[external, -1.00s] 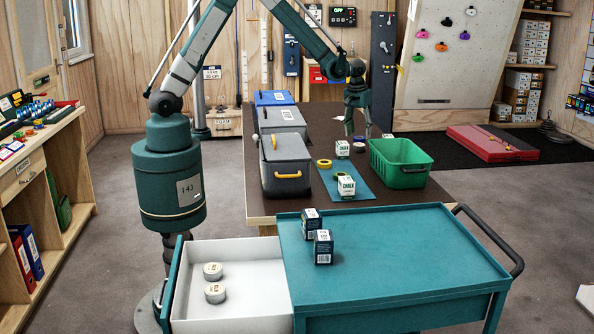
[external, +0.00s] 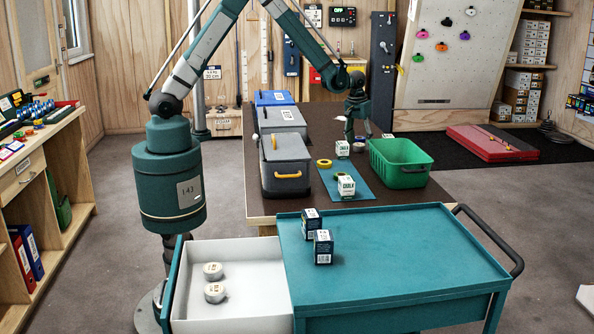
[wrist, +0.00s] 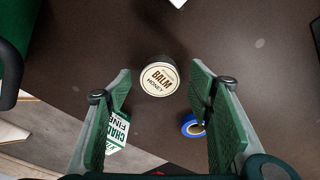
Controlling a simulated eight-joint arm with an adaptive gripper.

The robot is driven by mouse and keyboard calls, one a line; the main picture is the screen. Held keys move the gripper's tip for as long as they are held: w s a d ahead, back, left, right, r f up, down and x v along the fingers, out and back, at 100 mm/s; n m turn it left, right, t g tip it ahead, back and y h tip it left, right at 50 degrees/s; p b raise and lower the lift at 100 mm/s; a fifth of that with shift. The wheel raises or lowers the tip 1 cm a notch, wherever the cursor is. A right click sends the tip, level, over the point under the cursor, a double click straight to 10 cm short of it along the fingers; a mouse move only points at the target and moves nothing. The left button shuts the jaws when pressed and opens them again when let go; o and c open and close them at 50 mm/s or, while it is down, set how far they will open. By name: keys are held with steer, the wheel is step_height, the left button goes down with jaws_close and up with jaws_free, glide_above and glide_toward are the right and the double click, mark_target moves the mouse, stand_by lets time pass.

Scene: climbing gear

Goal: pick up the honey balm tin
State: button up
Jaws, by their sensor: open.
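The honey balm tin (wrist: 160,78) shows in the wrist view as a round dark tin with a cream lid reading "BALM HONEY". It lies on the dark brown table top. My gripper (external: 358,132) is open over the far part of the table in the external view. In the wrist view its two green fingers (wrist: 160,84) stand apart to the left and right, with the tin in line with the gap between them and nothing held.
In the wrist view a chalk box (wrist: 117,132) is by the left finger and a blue tape roll (wrist: 193,126) by the right. A green bin (external: 400,163), grey boxes (external: 286,165) and a blue mat (external: 345,182) are on the table. An open drawer (external: 250,290) holds two tins.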

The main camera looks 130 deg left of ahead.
mark_target(359, 144)
steer(key=shift+c, duration=0.5)
steer(key=c, duration=0.9)
steer(key=shift+r, duration=0.1)
steer(key=shift+r+p, duration=0.6)
steer(key=shift+r, duration=4.35)
